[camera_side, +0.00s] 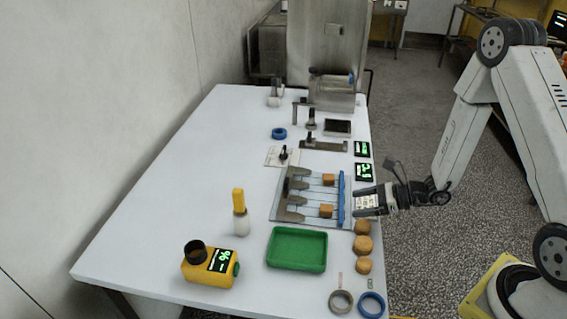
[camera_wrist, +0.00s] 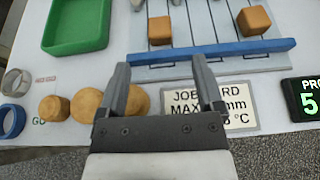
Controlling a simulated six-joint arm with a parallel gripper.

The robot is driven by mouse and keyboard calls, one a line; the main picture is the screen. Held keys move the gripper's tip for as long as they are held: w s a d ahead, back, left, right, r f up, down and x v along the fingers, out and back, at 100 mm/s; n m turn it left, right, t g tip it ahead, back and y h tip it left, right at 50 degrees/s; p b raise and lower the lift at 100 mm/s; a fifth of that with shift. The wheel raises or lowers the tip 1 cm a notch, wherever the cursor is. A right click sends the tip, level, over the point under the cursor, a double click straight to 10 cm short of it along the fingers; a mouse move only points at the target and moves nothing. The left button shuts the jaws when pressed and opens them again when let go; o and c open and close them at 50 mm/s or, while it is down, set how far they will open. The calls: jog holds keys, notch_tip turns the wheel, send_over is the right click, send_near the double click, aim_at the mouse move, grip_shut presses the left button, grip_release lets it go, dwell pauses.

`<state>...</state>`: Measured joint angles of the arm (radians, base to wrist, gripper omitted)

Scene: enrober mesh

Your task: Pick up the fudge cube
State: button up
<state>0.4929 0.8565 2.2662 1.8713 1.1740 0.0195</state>
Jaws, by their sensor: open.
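Two brown fudge cubes rest on the grey mesh panel (camera_side: 308,200) with thin lines across it. The nearer cube (camera_side: 326,211) also shows in the wrist view (camera_wrist: 160,30). The farther cube (camera_side: 328,179) also shows at the upper right of the wrist view (camera_wrist: 253,20). My gripper (camera_side: 362,203) is open and empty at the table's right edge, above the job card. In the wrist view its fingers (camera_wrist: 161,75) point toward the nearer cube, with a blue bar (camera_wrist: 215,52) between. Both cubes are apart from the fingers.
Several round brown pieces (camera_side: 363,245) lie by the right edge. A green tray (camera_side: 297,250), a yellow device (camera_side: 210,268), a yellow-handled brush (camera_side: 240,215) and two rings (camera_side: 341,302) stand nearer. Lit displays (camera_side: 364,172) line the far right edge. The table's left side is clear.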

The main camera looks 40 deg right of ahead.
aim_at(329, 207)
jog(key=shift+x, duration=1.2)
jog(key=shift+a, duration=0.1)
jog(key=shift+x, duration=2.5)
jog(key=c, duration=1)
